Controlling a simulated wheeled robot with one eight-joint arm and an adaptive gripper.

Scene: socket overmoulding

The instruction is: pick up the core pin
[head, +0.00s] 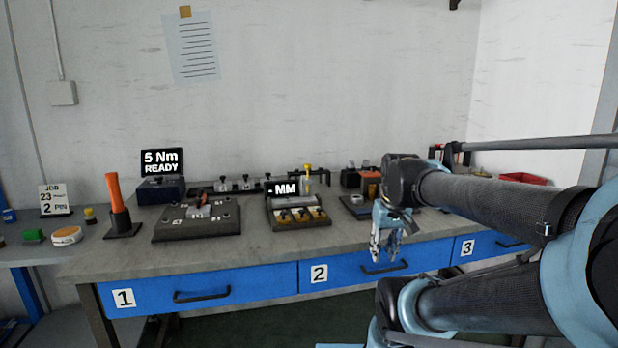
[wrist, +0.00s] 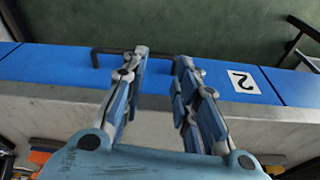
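My gripper (head: 386,258) hangs fingers down in front of the bench's front edge, near drawer 2, in the head view. In the wrist view my gripper (wrist: 162,58) has its two fingers apart with nothing between them. Beyond the fingers are the blue drawer front and the floor. I cannot make out for sure which item is the core pin. Small pin-like parts stand on a low rack (head: 236,188) at the back of the bench, left of my gripper. My arm hides part of the bench's right side.
The grey bench (head: 250,250) has a MM gauge box (head: 297,213), a dark fixture plate (head: 172,231), an orange-handled tool (head: 115,193) and a 5 Nm display (head: 162,163). A red tray (head: 522,178) is at back right. The bench's front strip is mostly clear.

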